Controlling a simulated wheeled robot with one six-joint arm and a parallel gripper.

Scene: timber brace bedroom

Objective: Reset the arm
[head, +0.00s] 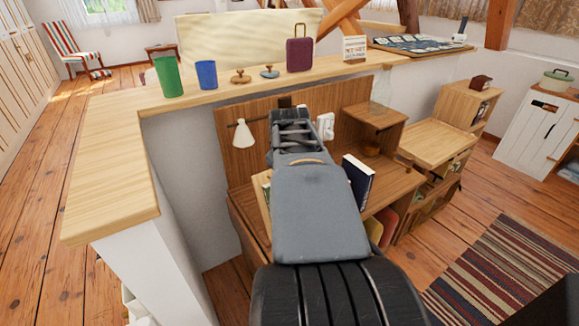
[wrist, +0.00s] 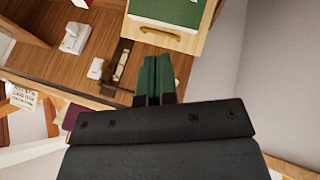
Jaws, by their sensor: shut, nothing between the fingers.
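My gripper shows in the wrist view (wrist: 156,66), with its two green-and-dark fingers close together and nothing held between them. It hangs over the wooden desk unit, clear of the objects as far as I can tell. In the head view my arm reaches forward and up toward the wooden back panel (head: 235,127). The fingers are hidden or too small to make out there.
A counter (head: 112,170) at the left and back carries a green cup (head: 168,77), a blue cup (head: 206,74), two small knobbed items and a purple suitcase (head: 299,54). A dark blue book (head: 357,182) stands right of my arm. Open wooden floor lies left.

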